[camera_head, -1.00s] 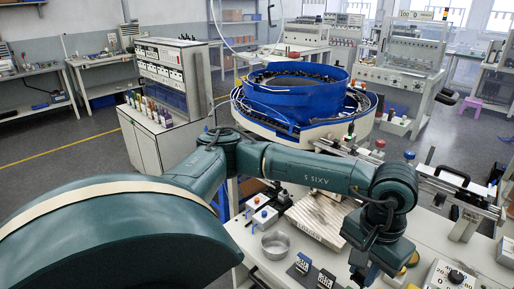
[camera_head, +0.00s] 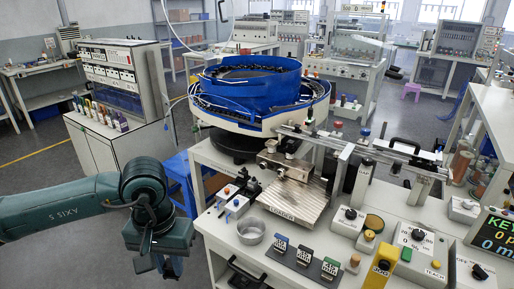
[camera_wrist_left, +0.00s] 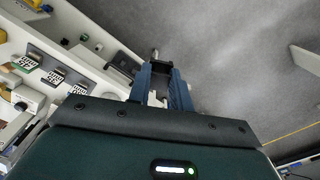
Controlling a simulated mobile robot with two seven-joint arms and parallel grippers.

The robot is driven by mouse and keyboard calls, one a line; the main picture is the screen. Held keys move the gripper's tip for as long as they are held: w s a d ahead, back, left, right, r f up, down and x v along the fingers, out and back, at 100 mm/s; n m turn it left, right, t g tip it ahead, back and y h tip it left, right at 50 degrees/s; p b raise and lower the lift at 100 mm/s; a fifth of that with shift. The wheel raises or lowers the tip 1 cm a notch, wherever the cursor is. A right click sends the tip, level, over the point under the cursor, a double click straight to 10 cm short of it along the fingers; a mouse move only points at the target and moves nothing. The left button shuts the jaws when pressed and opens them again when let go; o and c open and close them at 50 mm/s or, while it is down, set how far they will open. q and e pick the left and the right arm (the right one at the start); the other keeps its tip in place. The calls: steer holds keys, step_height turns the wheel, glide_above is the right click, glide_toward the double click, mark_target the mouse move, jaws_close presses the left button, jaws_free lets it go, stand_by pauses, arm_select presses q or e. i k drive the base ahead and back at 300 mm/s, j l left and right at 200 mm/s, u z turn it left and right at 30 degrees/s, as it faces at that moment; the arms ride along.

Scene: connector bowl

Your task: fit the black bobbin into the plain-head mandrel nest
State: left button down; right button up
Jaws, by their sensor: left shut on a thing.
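My left gripper (camera_head: 172,268) hangs low at the left of the workbench, past its edge; its fingertips are hard to see in the head view. In the left wrist view its blue fingers (camera_wrist_left: 163,88) are shut on a small dark piece, which looks like the black bobbin (camera_wrist_left: 178,71). A thin light pin shows just beyond it. Grey floor lies behind the held piece. My right gripper is in neither view. I cannot tell which fixture on the bench is the plain-head mandrel nest.
The bench holds a metal cup (camera_head: 251,231), a dark strip with several labelled blocks (camera_head: 304,257), a ribbed metal plate (camera_head: 295,203) and a yellow device (camera_head: 380,268). A blue feeder bowl (camera_head: 250,82) stands behind. A grey cabinet (camera_head: 112,140) stands at left.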

mark_target(272, 143)
steer(key=j+z, duration=0.15)
steer(key=z, duration=0.85)
steer(key=j+z, duration=0.4)
steer(key=k+j+z, duration=0.1)
steer(key=j+z, duration=0.35)
steer(key=k+j+z, duration=0.2)
steer(key=j, duration=0.2)
steer(key=k+j+z, duration=0.2)
steer(key=j, duration=0.2)
steer(key=k+j, duration=0.25)
steer(key=j, duration=0.15)
steer(key=k+j, duration=0.2)
steer(key=j, duration=0.2)
steer(key=i+j, duration=0.15)
steer(key=i, duration=0.25)
steer(key=i+j, duration=0.15)
steer(key=i, duration=0.25)
steer(key=z, duration=0.05)
